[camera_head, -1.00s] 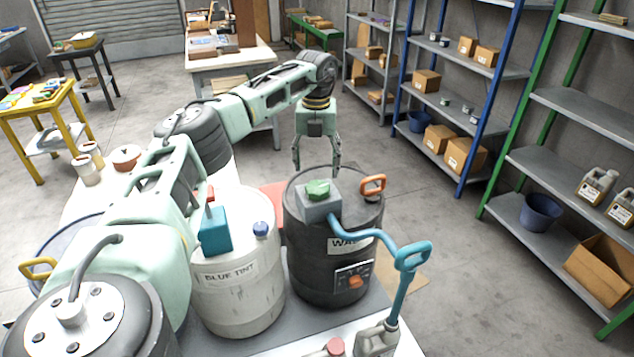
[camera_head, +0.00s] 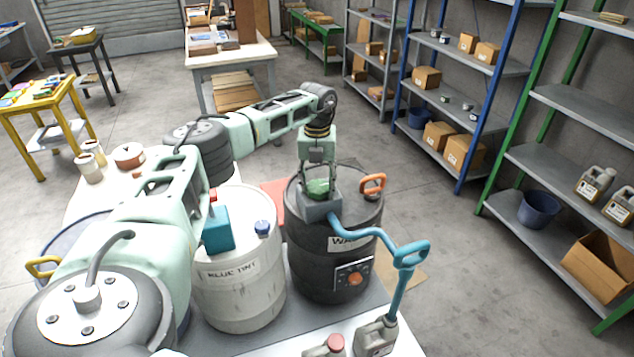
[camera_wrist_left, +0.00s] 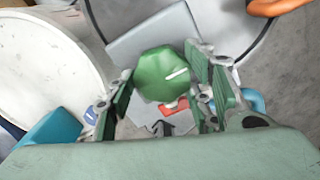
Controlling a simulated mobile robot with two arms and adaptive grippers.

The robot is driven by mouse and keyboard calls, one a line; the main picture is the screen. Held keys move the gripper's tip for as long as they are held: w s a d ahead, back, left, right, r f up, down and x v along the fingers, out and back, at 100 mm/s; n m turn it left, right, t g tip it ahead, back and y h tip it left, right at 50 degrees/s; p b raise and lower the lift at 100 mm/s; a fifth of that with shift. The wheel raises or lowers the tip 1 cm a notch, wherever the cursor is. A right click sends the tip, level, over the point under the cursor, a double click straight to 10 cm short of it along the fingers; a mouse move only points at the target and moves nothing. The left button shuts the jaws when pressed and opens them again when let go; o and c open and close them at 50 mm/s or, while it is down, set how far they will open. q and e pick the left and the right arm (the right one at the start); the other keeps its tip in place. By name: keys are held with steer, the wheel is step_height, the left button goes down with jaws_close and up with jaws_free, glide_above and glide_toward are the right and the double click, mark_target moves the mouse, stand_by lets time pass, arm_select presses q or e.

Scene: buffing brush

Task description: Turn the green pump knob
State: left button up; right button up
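The green pump knob (camera_head: 318,187) sits on top of a grey pump block (camera_head: 318,211) on the black drum (camera_head: 330,262). My left gripper (camera_head: 319,182) points down over the knob from above. In the left wrist view the knob (camera_wrist_left: 162,74) is an octagonal green cap with a white line toward the right. The left gripper's fingers (camera_wrist_left: 163,92) are spread on both sides of it, with a gap on the left and the right finger close to its edge. I cannot tell whether that finger touches it. My right gripper is in neither view.
A blue hose and handle (camera_head: 408,256) reach right to a grey jug (camera_head: 377,336). An orange handle (camera_head: 373,185) rises beside the knob.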

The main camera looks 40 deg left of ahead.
arm_select(q)
steer(key=c, duration=0.4)
steer(key=shift+c, duration=0.8)
steer(key=shift+m, duration=0.8)
steer(key=m, duration=0.6)
steer(key=shift+w+a+r, duration=0.1)
steer(key=shift+w, duration=0.05)
steer(key=m+b, duration=0.1)
steer(key=m, duration=0.5)
steer(key=shift+w, duration=0.1)
steer(key=m, duration=0.5)
steer(key=shift+w+r+m, duration=0.1)
steer(key=shift+r+m, duration=0.05)
steer(key=shift+m, duration=0.25)
steer(key=m+b, duration=0.1)
steer(key=m, duration=0.5)
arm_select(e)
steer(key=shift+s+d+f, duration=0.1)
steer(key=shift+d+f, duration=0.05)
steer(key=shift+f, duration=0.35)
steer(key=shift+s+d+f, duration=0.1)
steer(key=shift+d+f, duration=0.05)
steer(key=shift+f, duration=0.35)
arm_select(q)
steer(key=shift+m, duration=0.3)
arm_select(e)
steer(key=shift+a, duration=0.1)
